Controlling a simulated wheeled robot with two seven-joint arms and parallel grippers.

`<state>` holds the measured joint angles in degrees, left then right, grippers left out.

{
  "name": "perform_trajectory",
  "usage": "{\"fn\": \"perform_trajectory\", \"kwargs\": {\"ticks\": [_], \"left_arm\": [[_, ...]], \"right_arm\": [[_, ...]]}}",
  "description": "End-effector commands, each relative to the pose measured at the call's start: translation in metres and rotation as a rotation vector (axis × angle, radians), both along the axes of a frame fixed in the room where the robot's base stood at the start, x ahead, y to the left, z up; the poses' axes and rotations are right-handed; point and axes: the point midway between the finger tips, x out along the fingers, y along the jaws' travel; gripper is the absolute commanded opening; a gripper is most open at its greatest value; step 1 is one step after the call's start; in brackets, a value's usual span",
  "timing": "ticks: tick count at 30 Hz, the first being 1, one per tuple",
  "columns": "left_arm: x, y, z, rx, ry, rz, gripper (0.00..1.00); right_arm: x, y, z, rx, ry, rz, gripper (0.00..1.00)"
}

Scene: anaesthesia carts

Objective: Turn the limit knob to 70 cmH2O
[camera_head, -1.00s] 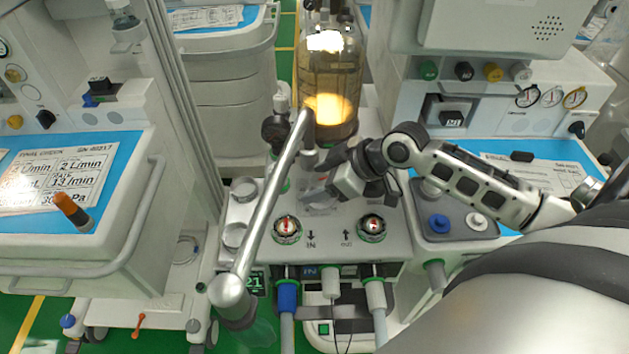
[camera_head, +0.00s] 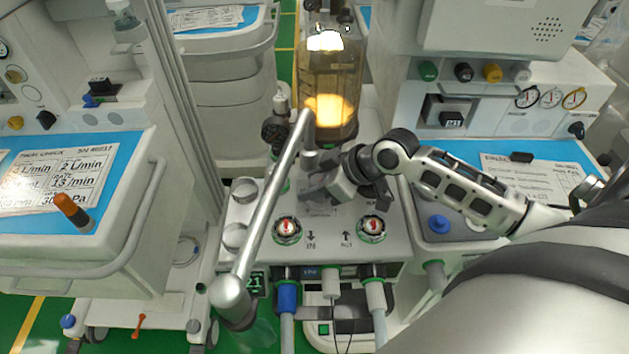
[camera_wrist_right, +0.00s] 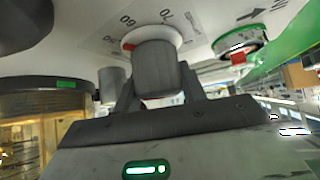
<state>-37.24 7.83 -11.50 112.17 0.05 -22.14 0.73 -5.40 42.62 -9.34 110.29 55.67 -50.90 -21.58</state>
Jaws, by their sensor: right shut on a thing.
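The limit knob (camera_wrist_right: 156,67) shows in the right wrist view as a dark grey cylinder on a white base with a red mark at its left. Printed numbers stand on the plate around it; they look inverted and only partly readable. My right gripper (camera_wrist_right: 158,88) is shut on the knob, one finger on each side. In the head view my right gripper (camera_head: 325,187) reaches in from the right over the white machine top (camera_head: 270,200) and hides the knob. My left gripper is not in view.
A tall amber canister (camera_head: 330,85) stands just behind my right gripper. A grey metal pipe (camera_head: 268,205) slants across in front, left of it. Two round red-and-white valve domes (camera_head: 287,229) (camera_head: 373,228) sit nearer the front edge. Carts stand on both sides.

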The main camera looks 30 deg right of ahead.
Motion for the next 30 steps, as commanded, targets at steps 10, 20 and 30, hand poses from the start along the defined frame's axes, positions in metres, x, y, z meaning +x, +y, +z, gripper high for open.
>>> {"fn": "perform_trajectory", "kwargs": {"ticks": [10,20,30], "left_arm": [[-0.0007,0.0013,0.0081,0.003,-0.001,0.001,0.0],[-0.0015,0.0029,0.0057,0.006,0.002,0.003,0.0],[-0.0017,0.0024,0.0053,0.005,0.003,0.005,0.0]], "right_arm": [[0.0007,-0.0006,0.0015,0.005,-0.001,-0.22,0.18],[0.0021,-0.0034,0.0006,0.01,0.002,-0.535,0.18],[0.0025,-0.007,0.0006,0.011,0.003,-0.851,0.18]]}}
